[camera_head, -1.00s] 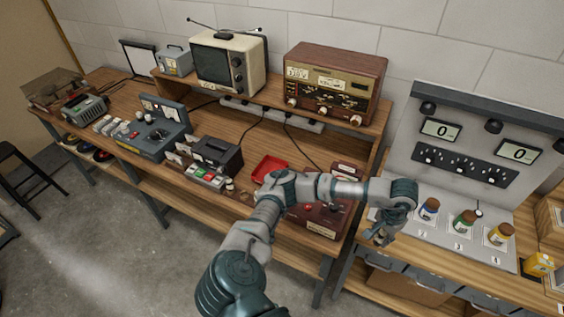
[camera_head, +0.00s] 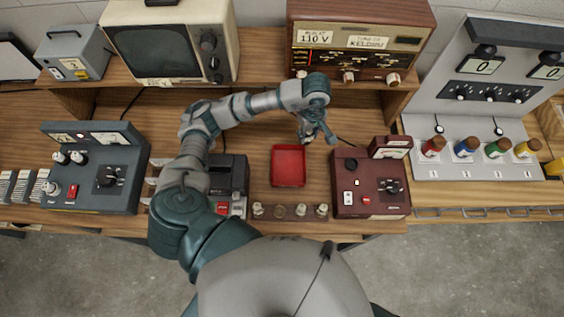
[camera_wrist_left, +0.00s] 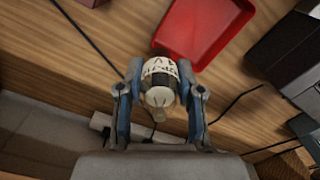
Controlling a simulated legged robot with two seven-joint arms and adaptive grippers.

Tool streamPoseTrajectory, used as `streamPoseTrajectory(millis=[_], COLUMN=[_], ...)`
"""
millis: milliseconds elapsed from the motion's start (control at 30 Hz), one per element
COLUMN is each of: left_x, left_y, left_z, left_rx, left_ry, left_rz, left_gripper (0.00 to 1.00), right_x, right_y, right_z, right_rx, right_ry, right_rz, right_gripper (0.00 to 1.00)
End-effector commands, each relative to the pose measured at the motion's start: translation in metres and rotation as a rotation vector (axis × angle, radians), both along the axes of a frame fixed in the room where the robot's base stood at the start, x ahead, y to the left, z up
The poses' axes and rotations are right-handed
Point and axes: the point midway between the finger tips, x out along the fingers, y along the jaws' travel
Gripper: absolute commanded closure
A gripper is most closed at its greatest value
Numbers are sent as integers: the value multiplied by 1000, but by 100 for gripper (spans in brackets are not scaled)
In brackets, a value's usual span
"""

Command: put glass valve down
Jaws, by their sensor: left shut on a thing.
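My left gripper (camera_head: 318,137) is shut on the glass valve (camera_wrist_left: 160,85), which has a pale lettered band and a dark ring in the left wrist view. In the head view the valve is too small to make out clearly. The gripper is above the bench, just behind and right of a red tray (camera_head: 288,182). The red tray also shows beyond the valve in the left wrist view (camera_wrist_left: 200,25); it looks empty. My right gripper is not in view.
A maroon tester box (camera_head: 368,198) stands right of the tray and a black device (camera_head: 230,175) left of it. A wooden radio (camera_head: 357,42) and a television (camera_head: 170,50) sit on the shelf behind. Coloured bottles (camera_head: 466,147) stand at the right.

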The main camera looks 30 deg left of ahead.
Motion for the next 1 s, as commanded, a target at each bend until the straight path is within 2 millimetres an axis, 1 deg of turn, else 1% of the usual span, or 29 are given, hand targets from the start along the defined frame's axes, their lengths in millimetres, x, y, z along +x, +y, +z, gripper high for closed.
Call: streamPoseTrajectory(millis=[33,100,167,200,400,500,600,700,767,833,900,1000], left_x=[-6,-12,-18,-22,-41,-49,-55,-59,-61,-62,-63,-63], left_y=[2,7,10,12,29,36,40,42,41,40,39,36], left_z=[-4,-7,-9,-10,-19,-21,-23,-24,-24,-28,-39,-59], left_rx=[0,1,1,1,1,3,4,5,6,10,11,13], left_ry=[4,8,11,13,25,28,31,30,30,30,31,29], left_rz=[144,368,558,685,1312,1585,1800,1948,2005,2043,2061,2063], left_gripper=[93,93,93,93,93,93,93,93,93,93,93,93], right_x=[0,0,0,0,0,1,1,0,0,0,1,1], right_y=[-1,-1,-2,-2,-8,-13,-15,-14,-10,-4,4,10], right_z=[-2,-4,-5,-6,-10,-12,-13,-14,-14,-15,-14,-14], right_rx=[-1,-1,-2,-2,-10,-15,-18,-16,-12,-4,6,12], right_ry=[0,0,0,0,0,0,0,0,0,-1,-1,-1], right_rz=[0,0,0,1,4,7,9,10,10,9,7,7], right_gripper=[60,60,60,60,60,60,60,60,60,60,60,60])
